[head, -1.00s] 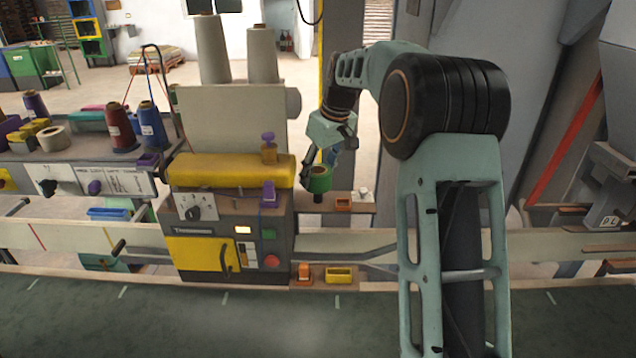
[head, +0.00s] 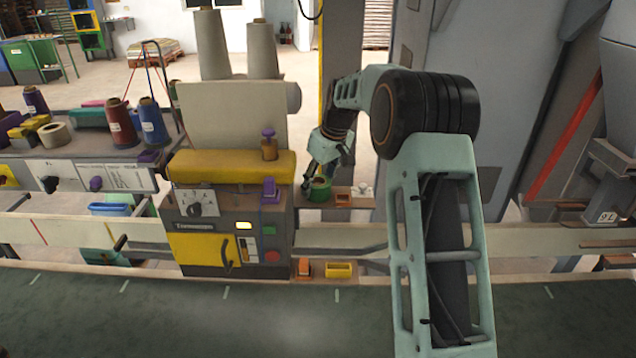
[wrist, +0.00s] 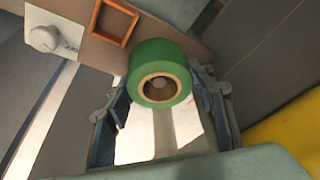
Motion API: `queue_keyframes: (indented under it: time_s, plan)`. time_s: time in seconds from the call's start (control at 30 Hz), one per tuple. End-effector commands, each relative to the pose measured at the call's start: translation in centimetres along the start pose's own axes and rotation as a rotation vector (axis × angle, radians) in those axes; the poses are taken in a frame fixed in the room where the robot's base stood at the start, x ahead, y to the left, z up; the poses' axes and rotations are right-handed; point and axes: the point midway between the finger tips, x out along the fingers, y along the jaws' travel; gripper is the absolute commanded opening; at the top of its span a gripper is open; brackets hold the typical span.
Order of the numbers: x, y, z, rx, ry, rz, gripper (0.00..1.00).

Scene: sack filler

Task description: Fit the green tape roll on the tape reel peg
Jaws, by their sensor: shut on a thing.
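The green tape roll (head: 319,194) is down at the small shelf right of the machine, with its bore facing up. It also shows in the wrist view (wrist: 148,56), between the two fingers. My gripper (head: 311,184) is shut on the roll. In the wrist view its fingers (wrist: 163,98) lie on either side of it. A grey round end shows inside the roll's tan core, seemingly the tape reel peg (wrist: 160,82). The roll appears to be around the peg. The peg's lower part is hidden, and I cannot tell whether the roll touches the shelf.
The shelf (head: 352,203) also holds an orange square frame (head: 343,200) and a pale knob (head: 363,188). The yellow-topped machine (head: 232,167) stands close on the left. An orange switch (head: 304,267) and a yellow tray (head: 339,270) sit lower down.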

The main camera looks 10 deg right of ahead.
Motion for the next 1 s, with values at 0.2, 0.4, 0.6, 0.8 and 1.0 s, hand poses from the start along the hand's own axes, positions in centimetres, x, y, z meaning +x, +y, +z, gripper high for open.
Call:
queue_keyframes:
  time_s: [0.2,0.4,0.6,0.8,1.0]
  plan:
    - [0.1,0.0,0.0,0.000,0.000,0.000,0.67]
    - [0.0,0.0,0.0,0.000,0.000,0.000,0.67]
    - [-1.3,0.1,-0.1,0.000,0.003,0.003,0.67]
    - [-5.4,0.1,-0.2,0.000,0.004,0.003,0.67]
    - [-9.5,0.1,-0.1,0.001,0.002,0.002,0.67]
